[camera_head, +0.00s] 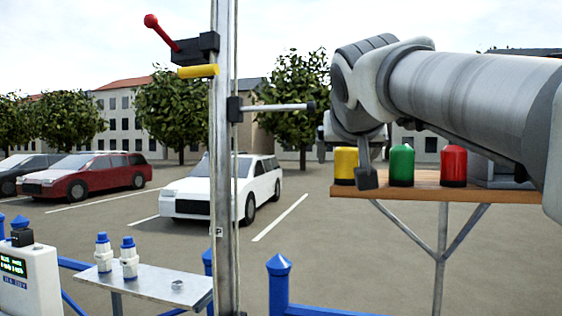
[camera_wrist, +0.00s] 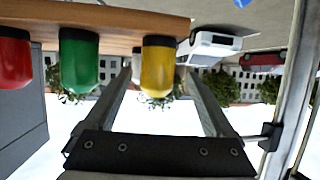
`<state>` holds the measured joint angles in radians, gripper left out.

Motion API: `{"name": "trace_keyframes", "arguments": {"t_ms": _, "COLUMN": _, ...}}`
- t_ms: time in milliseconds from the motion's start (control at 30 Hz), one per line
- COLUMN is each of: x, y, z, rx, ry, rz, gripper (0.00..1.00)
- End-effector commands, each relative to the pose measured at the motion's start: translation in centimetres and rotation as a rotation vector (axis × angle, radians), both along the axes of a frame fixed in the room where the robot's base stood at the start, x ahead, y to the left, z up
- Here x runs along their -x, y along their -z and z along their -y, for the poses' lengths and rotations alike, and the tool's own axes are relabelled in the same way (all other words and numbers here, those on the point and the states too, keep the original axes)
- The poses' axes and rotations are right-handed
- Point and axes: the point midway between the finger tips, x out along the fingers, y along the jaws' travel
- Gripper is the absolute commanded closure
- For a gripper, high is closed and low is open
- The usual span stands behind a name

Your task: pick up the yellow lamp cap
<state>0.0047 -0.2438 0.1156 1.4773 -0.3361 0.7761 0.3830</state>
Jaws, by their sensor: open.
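The yellow lamp cap (camera_head: 346,164) stands upright at the left end of a wooden shelf (camera_head: 420,193), on a dark base ring. In the wrist view, which is upside down, the yellow cap (camera_wrist: 158,68) appears in the gap between my two fingers. My gripper (camera_head: 367,178) is open and empty, close to the yellow cap; one finger covers part of the cap's right side in the head view. The wrist view also shows my gripper (camera_wrist: 158,78) with its fingers apart on either side. I cannot tell how far the cap is from the fingertips.
A green cap (camera_head: 402,165) and a red cap (camera_head: 453,166) stand to the right on the same shelf. A grey box (camera_head: 500,175) sits beyond the red one. A metal mast (camera_head: 223,150) with a lever rises to the left. A small metal shelf (camera_head: 170,288) holds two blue-and-white fittings.

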Motion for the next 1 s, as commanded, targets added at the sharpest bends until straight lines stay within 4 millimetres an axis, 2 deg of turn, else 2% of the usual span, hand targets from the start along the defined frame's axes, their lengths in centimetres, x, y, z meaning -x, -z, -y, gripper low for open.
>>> {"name": "trace_keyframes", "arguments": {"t_ms": 167, "x": -1.0, "y": 0.3, "z": 0.3, "rx": 0.000, "ry": 0.001, "rz": -0.001, "gripper": 0.11}}
{"name": "trace_keyframes", "arguments": {"t_ms": 500, "x": -5.0, "y": 2.0, "z": 1.1, "rx": 0.000, "ry": 0.001, "rz": -0.002, "gripper": 0.11}}
{"name": "trace_keyframes", "arguments": {"t_ms": 767, "x": -5.3, "y": 2.1, "z": 1.2, "rx": 0.000, "ry": 0.000, "rz": 0.000, "gripper": 0.11}}
{"name": "trace_keyframes", "arguments": {"t_ms": 1000, "x": -5.3, "y": 2.1, "z": 1.2, "rx": 0.000, "ry": 0.000, "rz": 0.000, "gripper": 0.53}}
